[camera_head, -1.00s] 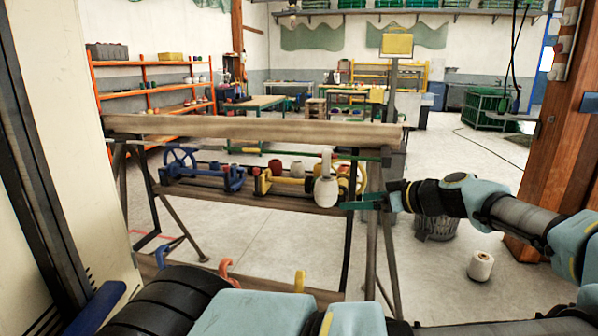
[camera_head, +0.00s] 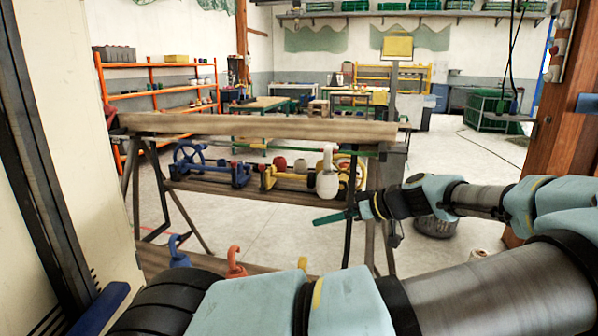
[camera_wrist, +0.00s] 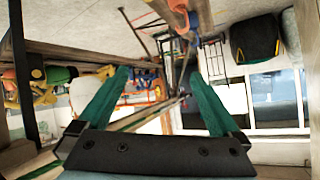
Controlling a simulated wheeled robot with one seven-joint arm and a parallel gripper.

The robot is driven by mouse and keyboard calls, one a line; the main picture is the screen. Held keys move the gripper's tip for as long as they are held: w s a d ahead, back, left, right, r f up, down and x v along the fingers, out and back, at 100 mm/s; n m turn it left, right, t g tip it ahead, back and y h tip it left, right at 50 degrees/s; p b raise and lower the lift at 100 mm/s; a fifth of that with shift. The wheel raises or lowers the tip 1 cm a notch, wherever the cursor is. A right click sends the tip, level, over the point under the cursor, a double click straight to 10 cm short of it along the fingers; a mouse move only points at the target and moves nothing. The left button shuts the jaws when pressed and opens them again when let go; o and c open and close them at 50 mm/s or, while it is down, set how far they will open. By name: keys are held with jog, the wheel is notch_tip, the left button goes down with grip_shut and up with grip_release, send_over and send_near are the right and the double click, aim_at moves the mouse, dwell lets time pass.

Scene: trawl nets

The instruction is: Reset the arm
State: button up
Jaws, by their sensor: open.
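My gripper (camera_head: 318,219) is at the end of my arm, in front of the right part of a wooden rack. It points left in the head view. In the wrist view its two green fingers (camera_wrist: 160,95) stand wide apart with nothing held between them. In the head view the fingers overlap in the line of sight. A white bottle-shaped thing (camera_head: 327,183) is just above the fingers in the picture. I cannot tell whether they touch.
The wooden rack's top beam (camera_head: 260,127) spans the middle. Its shelf holds a blue winder (camera_head: 212,172) and yellow winder parts (camera_head: 285,178). Blue (camera_head: 178,252) and orange (camera_head: 236,262) hooks stand on the near ledge. A dark bin (camera_head: 435,227) is behind my arm. The floor at right is open.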

jog(key=s+a+f+m+g+h, duration=0.1)
jog(key=s+a+f+g+h, duration=0.1)
jog(key=s+a+f+g, duration=0.4)
jog(key=s+a+f+m+g+h, duration=0.1)
jog(key=s+a+f+g+h, duration=0.15)
jog(key=a, duration=0.45)
jog(key=s+a+r+m+t+h, duration=0.2)
jog(key=s+r+m+h, duration=0.3)
jog(key=r, duration=0.5)
jog(key=shift+s+a+r+m+t, duration=0.2)
jog(key=shift+s+r+m+t, duration=0.25)
jog(key=shift+m, duration=0.45)
jog(key=shift+w+f, duration=0.15)
